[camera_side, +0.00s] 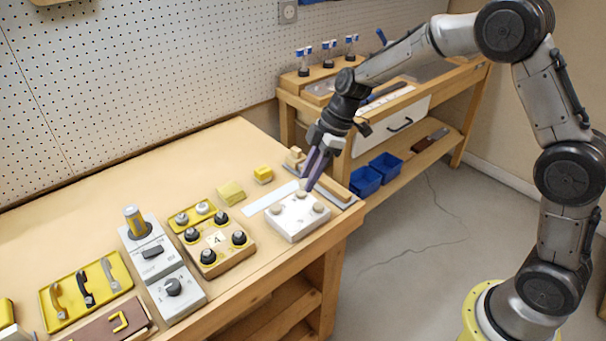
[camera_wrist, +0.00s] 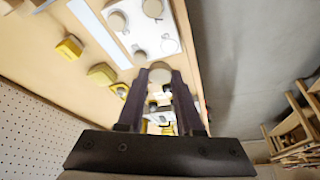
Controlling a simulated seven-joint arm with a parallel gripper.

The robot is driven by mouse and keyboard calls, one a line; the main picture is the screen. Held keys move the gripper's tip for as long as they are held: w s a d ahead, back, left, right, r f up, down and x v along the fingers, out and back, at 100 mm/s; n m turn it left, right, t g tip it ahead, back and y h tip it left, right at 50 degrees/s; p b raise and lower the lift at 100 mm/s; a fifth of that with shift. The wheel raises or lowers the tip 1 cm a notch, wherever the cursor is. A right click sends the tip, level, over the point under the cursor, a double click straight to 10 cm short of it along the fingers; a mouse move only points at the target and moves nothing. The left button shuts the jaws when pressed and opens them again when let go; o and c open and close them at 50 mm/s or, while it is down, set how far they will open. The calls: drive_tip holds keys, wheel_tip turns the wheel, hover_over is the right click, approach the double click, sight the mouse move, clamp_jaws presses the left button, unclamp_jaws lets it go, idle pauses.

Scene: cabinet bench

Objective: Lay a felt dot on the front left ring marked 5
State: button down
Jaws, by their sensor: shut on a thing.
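My gripper (camera_side: 308,188) points down at the back edge of a white block (camera_side: 290,230) near the bench's right end. In the wrist view my gripper (camera_wrist: 160,76) is shut on a round beige felt dot (camera_wrist: 160,71), held between the fingertips. An outlined ring (camera_wrist: 170,46) on the block looks bare. The ring numbers are too small to read, so I cannot tell which is 5.
A wooden block with black knobs (camera_side: 220,240) and a grey switch box (camera_side: 150,255) stand left of the white block. Yellow blocks (camera_side: 231,192) lie behind. A pale strip (camera_side: 270,198) lies beside the white block. The bench's front edge is close.

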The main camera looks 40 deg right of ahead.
sight(291, 226)
drive_tip(key=c, duration=1.1)
unclamp_jaws()
drive_tip(key=shift+a, duration=0.1)
clamp_jaws()
drive_tip(key=a+f, duration=0.3)
drive_tip(key=f, duration=0.1)
drive_tip(key=shift+a, duration=0.4)
drive_tip(key=shift+f, duration=2.7)
drive_tip(key=shift+f, duration=0.3)
drive_tip(key=o, duration=0.6)
unclamp_jaws()
drive_tip(key=shift+o, duration=0.3)
